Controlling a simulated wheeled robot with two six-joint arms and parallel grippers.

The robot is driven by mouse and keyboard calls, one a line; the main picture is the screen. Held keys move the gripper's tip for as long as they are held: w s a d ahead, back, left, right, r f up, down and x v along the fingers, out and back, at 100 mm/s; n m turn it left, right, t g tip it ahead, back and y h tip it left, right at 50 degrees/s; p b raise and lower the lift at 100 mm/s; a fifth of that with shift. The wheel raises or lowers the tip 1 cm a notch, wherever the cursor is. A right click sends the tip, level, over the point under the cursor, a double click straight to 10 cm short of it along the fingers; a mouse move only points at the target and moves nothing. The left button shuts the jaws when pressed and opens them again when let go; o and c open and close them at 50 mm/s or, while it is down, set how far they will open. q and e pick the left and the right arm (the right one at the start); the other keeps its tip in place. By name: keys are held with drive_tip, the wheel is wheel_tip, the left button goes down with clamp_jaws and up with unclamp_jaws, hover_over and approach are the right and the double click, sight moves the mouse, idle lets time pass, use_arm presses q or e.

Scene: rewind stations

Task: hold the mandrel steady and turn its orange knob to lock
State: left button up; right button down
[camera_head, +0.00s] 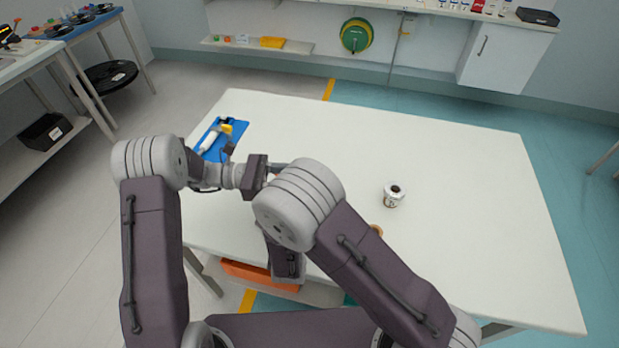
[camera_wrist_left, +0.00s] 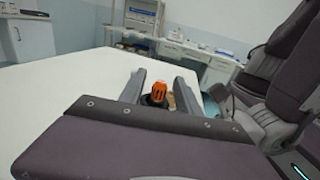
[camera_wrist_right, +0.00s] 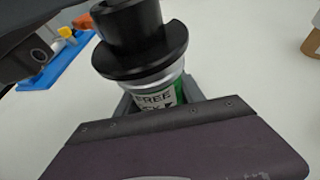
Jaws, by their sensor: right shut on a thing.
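The mandrel (camera_wrist_right: 150,87) shows in the right wrist view as a silver and green body with a "FREE" label, a wide black flange and a black cylinder on top. My right gripper (camera_wrist_right: 160,98) is shut on its labelled body. In the left wrist view the mandrel's ribbed orange knob (camera_wrist_left: 155,92) sits on a dark part between the two fingers of my left gripper (camera_wrist_left: 159,85). Those fingers are open, with gaps visible beside the knob. In the head view my left gripper (camera_head: 278,167) is over the table; my arms hide the mandrel and knob.
A blue tray (camera_head: 238,133) with a white and yellow item lies at the table's far left. The table's right side (camera_head: 480,220) is clear.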

use_arm(q)
drive_tip(key=shift+s+d, duration=0.15)
drive_tip(key=shift+d, duration=1.25)
clamp_jaws()
drive_tip(key=shift+t, duration=0.3)
drive_tip(key=n+t, duration=0.2)
drive_tip(key=w+n+t, duration=0.1)
drive_tip(key=t, duration=0.2)
drive_tip(key=shift+n, duration=0.4)
drive_tip(key=shift+w+r+n+t+y, duration=0.1)
drive_tip(key=shift+w+n+t+y, duration=0.15)
drive_tip(key=shift+n+t+y, duration=0.85)
drive_tip(key=shift+w+n+t+y, duration=0.2)
drive_tip(key=shift+n+t, duration=0.5)
drive_tip(key=shift+t, duration=0.9)
drive_tip(key=shift+w+a+t, duration=0.1)
drive_tip(key=shift+t, duration=0.2)
